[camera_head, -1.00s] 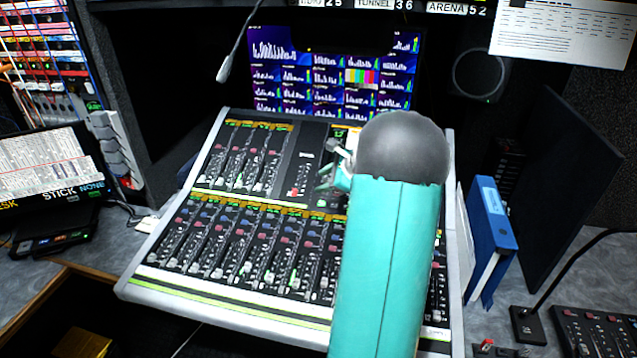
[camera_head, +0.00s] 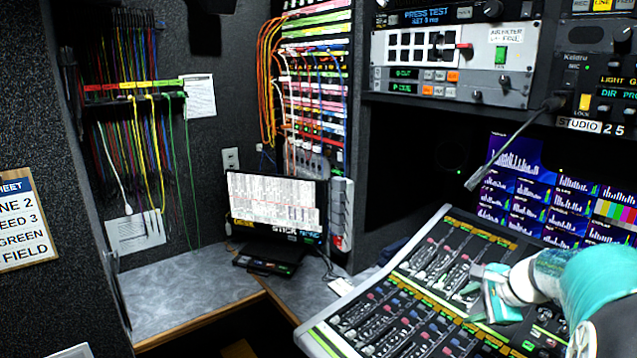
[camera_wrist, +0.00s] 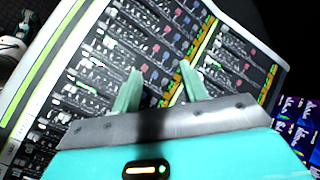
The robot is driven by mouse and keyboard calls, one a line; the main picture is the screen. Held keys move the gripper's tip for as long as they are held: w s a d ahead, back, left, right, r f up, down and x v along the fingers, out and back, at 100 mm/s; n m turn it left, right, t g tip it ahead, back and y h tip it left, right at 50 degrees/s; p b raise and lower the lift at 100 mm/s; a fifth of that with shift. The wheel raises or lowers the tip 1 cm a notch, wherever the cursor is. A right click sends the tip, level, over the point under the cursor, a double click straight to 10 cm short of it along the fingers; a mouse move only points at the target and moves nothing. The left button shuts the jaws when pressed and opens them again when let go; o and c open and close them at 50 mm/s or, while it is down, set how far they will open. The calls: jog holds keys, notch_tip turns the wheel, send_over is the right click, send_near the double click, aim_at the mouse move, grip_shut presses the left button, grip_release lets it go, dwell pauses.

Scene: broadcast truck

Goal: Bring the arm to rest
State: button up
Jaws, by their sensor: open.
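My gripper (camera_head: 478,292) is at the lower right of the head view, in front of the mixing console (camera_head: 447,222). In the wrist view my gripper (camera_wrist: 160,90) shows two teal fingers spread apart with nothing between them. The console's faders and buttons (camera_wrist: 150,40) lie beyond the fingertips. I cannot tell how far above the panel the fingertips are. My teal and white arm comes in from the right edge of the head view.
A monitor with meters (camera_head: 515,190) stands behind the console, and a gooseneck microphone (camera_head: 510,145) hangs in front of it. A small screen (camera_head: 275,205) stands on the grey counter (camera_head: 190,290) at the left. Patch cables (camera_head: 130,140) hang on the wall. The left counter is mostly bare.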

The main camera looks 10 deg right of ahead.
jog(key=s+a+r+n+g, duration=0.15)
jog(key=s+a+n, duration=0.25)
jog(key=a, duration=0.4)
jog(key=s+a+r+n+h, duration=0.1)
jog(key=s+a+r+n, duration=0.15)
jog(key=a+n, duration=0.35)
jog(key=s+a+r+n+g, duration=0.1)
jog(key=s+a+n, duration=0.25)
jog(key=a, duration=0.55)
jog(key=s+a+n+h, duration=0.1)
jog(key=s+a+n, duration=0.3)
jog(key=s+n, duration=0.2)
jog(key=s+t, duration=0.1)
jog(key=s, duration=0.1)
jog(key=shift+s+f, duration=0.4)
